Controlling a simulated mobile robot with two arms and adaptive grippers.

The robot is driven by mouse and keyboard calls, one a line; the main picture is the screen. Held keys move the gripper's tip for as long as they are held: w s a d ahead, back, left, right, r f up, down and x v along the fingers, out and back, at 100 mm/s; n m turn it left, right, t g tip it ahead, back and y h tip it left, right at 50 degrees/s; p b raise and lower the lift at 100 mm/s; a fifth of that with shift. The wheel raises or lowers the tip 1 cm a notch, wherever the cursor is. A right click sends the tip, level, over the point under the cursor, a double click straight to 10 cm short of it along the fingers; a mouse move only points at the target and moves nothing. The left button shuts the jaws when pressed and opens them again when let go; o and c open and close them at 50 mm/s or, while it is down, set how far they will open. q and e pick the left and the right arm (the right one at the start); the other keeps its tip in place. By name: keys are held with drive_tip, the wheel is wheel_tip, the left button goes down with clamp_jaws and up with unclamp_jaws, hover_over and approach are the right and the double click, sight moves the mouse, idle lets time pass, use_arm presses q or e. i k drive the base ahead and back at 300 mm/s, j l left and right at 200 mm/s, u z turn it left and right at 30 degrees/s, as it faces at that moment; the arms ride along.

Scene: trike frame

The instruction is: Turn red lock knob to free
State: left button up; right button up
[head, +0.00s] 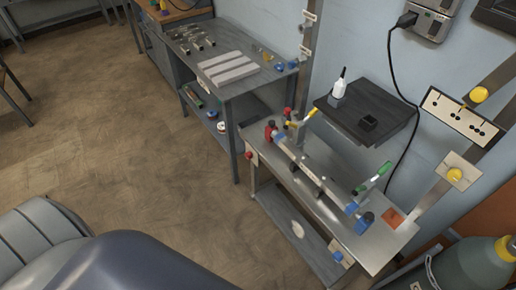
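A metal bench (345,224) stands against the wall at the right, with a long grey bar fixture (305,165) along its top. A small red knob (252,156) sits on the bench's left end, near the front edge. Other red parts show close by: a red and blue piece (270,131) at the bar's left end and a red piece (288,113) behind it. I cannot tell for certain which is the lock knob, nor its turn position. Neither of my grippers is in view.
A grey workbench (232,86) stands to the left. A black cable (392,75) hangs down the wall. A gas cylinder (470,268) is at bottom right. The floor (130,150) at left is clear.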

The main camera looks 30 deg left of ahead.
sight(248, 156)
drive_tip(key=i+j+z, duration=0.25)
drive_tip(key=j, duration=1)
drive_tip(key=k+j+z, duration=0.2)
drive_tip(key=j, duration=1.05)
drive_tip(key=i+j, duration=0.05)
drive_tip(key=i, duration=0.05)
